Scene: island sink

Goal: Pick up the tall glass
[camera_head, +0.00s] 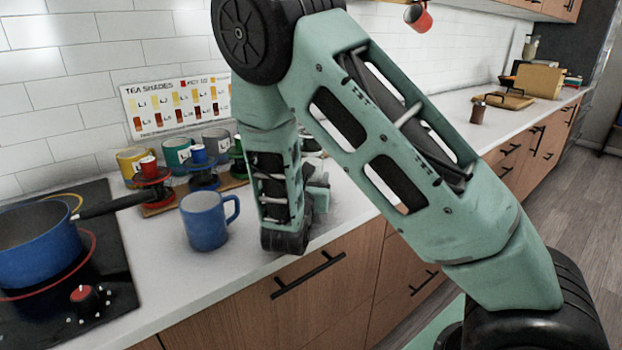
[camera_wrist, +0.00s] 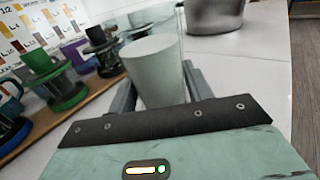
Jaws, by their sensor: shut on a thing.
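The tall glass (camera_wrist: 154,72) is a pale, translucent, tapered tumbler in the middle of the wrist view, between the two fingers of my gripper (camera_wrist: 160,90). The fingers are shut on its sides. Whether its base rests on the counter cannot be told. In the head view my gripper (camera_head: 320,193) is over the counter, partly hidden behind my arm. The glass cannot be made out there.
A blue mug (camera_head: 204,222) stands left of my arm. Behind it are several mugs and coloured drippers on wooden trays. A blue pot (camera_head: 35,250) sits on the black stove. A metal pot (camera_wrist: 215,14) stands beyond the glass. Bare counter (camera_wrist: 245,85) lies right of it.

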